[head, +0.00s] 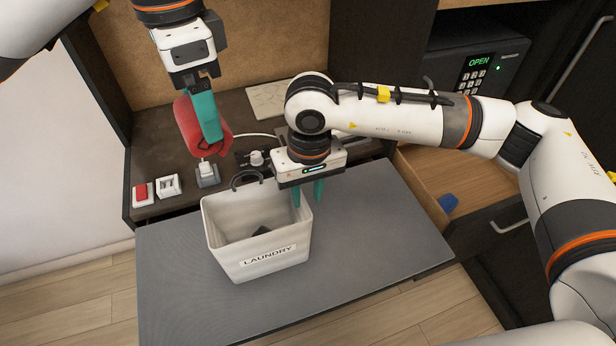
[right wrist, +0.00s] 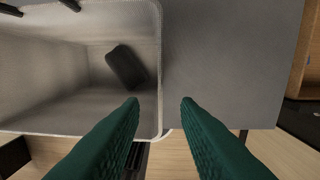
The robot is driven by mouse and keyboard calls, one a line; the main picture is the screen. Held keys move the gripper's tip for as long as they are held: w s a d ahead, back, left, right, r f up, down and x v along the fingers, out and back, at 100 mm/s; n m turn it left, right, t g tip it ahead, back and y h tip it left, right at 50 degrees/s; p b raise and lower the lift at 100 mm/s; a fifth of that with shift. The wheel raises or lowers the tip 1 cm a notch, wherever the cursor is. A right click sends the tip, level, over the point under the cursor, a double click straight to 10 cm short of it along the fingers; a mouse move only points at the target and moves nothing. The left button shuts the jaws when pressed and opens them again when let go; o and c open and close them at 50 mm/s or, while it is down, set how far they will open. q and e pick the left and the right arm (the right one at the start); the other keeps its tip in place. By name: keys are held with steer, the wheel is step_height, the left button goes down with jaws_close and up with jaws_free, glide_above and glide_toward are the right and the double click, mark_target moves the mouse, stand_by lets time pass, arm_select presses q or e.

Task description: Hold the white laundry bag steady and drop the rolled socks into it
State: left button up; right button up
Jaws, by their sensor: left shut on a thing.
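The white laundry bag (head: 262,268) stands upright and open on the grey mat, its label facing front. A dark roll, apparently the rolled socks (head: 261,230), lies inside on its bottom; it also shows in the right wrist view (right wrist: 127,66). My right gripper (head: 308,200) points down at the bag's right side. In the right wrist view its fingers (right wrist: 160,102) are apart, with the bag's rim between their tips. My left gripper (head: 212,138) is over the counter behind the bag, shut on a red rounded thing (head: 186,128), perhaps a hair dryer, partly hidden by the fingers.
A red switch (head: 141,192) and a white socket block (head: 168,185) sit on the dark counter left of the bag. An open drawer (head: 450,180) holding a blue thing (head: 447,203) and a safe (head: 475,70) are at right. The grey mat (head: 370,240) is clear right of the bag.

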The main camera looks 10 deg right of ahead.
mark_target(306, 217)
step_height(306, 217, down, 8)
steer(key=shift+a+f, duration=0.1)
stand_by(0.4)
jaws_close()
arm_select(q)
step_height(306, 217, down, 16)
steer(key=w+d+n, duration=0.1)
steer(key=d+n, duration=0.1)
steer(key=n, duration=0.7)
steer(key=shift+w, duration=0.15)
steer(key=shift+d+r, duration=0.1)
steer(key=o, duration=1)
